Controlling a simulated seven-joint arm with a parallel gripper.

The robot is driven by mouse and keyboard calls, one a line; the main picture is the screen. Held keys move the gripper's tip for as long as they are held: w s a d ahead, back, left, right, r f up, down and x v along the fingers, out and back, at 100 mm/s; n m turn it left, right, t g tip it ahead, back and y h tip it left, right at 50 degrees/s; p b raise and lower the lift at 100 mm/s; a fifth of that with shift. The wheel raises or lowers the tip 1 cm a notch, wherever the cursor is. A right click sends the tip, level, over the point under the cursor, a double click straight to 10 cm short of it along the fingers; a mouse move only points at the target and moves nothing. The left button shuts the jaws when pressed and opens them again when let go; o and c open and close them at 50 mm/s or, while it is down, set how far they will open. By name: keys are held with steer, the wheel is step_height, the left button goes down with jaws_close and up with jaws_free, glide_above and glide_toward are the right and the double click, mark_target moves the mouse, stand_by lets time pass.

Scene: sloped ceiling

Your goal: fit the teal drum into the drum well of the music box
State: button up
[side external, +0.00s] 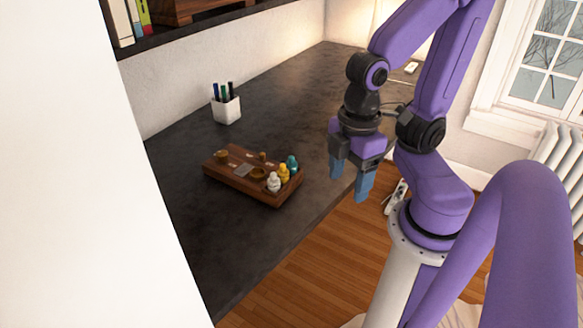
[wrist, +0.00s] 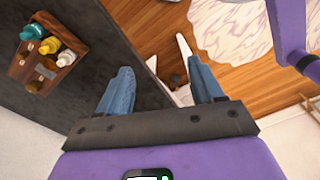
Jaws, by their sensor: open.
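The music box (side external: 225,179) is a brown wooden tray-like base on the dark desk. At its right end, three small pieces stand in a row: the teal drum (side external: 292,163), a yellow piece (side external: 283,173) and a white piece (side external: 273,182). The wrist view shows the box (wrist: 22,72) at upper left, with the teal drum (wrist: 32,32) at its top end. Which opening is the drum well, I cannot tell. My gripper (side external: 348,186) has blue fingers, is open and empty, and hangs to the right of the box, near the desk's edge. It also shows in the wrist view (wrist: 160,85).
A white cup with pens (side external: 227,109) stands behind the box. A dark shelf with books (side external: 125,20) is at upper left. The desk (side external: 310,90) is clear around the box. Wooden floor (side external: 300,275) lies beyond its edge.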

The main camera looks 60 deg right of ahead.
steer(key=w, duration=0.7)
steer(key=n, duration=0.3)
glide_above(291, 157)
steer(key=shift+g, duration=0.3)
step_height(291, 157, down, 12)
steer(key=shift+s+r, duration=0.15)
steer(key=shift+r, duration=0.1)
steer(key=shift+w+d+f, duration=0.1)
steer(key=shift+f, duration=1.35)
steer(key=shift+w+f, duration=0.1)
steer(key=shift+f, duration=1.3)
steer(key=c, duration=1.2)
